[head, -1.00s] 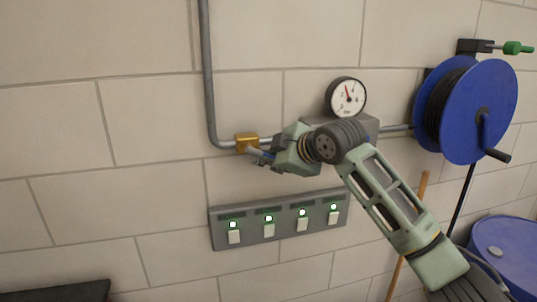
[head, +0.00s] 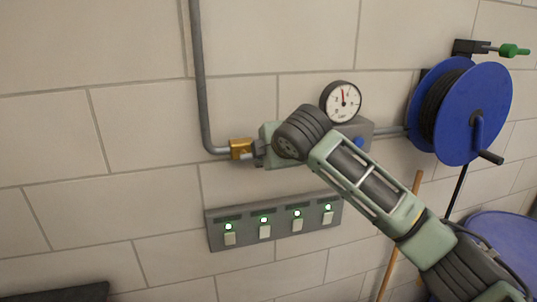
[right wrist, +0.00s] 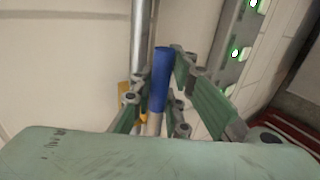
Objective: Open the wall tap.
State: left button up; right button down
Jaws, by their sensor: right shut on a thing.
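The wall tap's brass body (head: 241,149) sits on the grey pipe at the middle of the head view. My right gripper (head: 258,152) is right beside it, and the gripper and wrist cover the tap's handle there. In the right wrist view, my right gripper (right wrist: 160,82) has its fingers around the tap's blue lever handle (right wrist: 161,72) and is shut on it. A bit of brass (right wrist: 124,97) shows behind the left finger. My left gripper is out of view.
A round pressure gauge (head: 341,101) is just above my right arm. A grey panel with several switches and green lights (head: 274,240) is below. A blue hose reel (head: 487,108) and blue drum (head: 507,238) are at the right. The wall at left is clear.

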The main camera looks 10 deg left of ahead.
jog(key=c, duration=1.7)
grip_release()
jog(key=shift+s, duration=0.1)
jog(key=shift+d+r, duration=0.1)
jog(key=v, duration=1.2)
